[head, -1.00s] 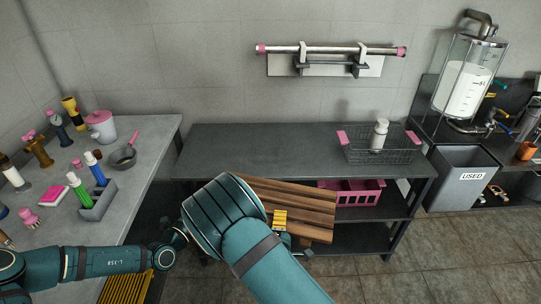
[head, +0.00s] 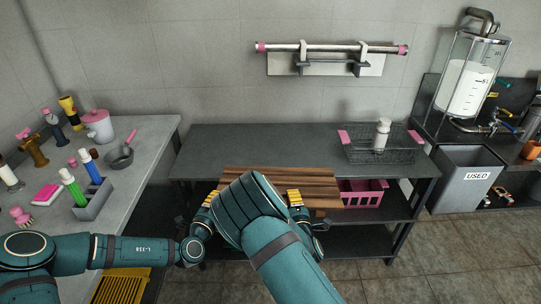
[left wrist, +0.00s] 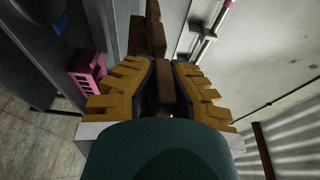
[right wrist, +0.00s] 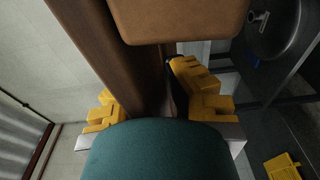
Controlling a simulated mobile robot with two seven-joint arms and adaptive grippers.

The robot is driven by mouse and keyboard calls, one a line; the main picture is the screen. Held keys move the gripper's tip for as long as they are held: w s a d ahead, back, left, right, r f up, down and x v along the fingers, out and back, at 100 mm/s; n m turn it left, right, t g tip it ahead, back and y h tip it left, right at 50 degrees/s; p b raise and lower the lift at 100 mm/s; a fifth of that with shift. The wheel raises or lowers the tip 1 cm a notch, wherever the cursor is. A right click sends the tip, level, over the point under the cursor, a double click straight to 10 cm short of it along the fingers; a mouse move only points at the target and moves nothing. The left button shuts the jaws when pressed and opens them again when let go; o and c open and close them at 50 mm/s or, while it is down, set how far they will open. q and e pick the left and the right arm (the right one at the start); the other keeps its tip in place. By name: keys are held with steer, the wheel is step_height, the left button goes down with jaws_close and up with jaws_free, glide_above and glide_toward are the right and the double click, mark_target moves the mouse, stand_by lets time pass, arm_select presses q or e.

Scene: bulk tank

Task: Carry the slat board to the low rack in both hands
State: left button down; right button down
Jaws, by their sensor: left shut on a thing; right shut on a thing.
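The slat board (head: 285,180) is brown wood with several parallel slats. It is held roughly level in front of the dark low rack (head: 270,140), and its near side is partly hidden by my arm. My left gripper (head: 211,198) is shut on the board's left part; the left wrist view shows yellow fingers (left wrist: 165,80) on either side of a brown slat (left wrist: 154,35). My right gripper (head: 295,198) is shut on the board's right part; in the right wrist view a brown slat (right wrist: 110,50) runs between its fingers.
A cluttered grey counter (head: 125,187) is on the left, a grey USED bin (head: 465,180) on the right.

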steer(key=shift+w+d+f+y, duration=0.1)
steer(key=shift+w+d+y, duration=0.25)
steer(key=shift+w, duration=0.2)
steer(key=shift+w+d+r+n+b, duration=0.1)
steer(key=shift+w+r+n+b, duration=0.1)
steer(key=shift+w+n+b, duration=0.15)
steer(key=shift+w+r, duration=0.1)
steer(key=shift+w, duration=0.1)
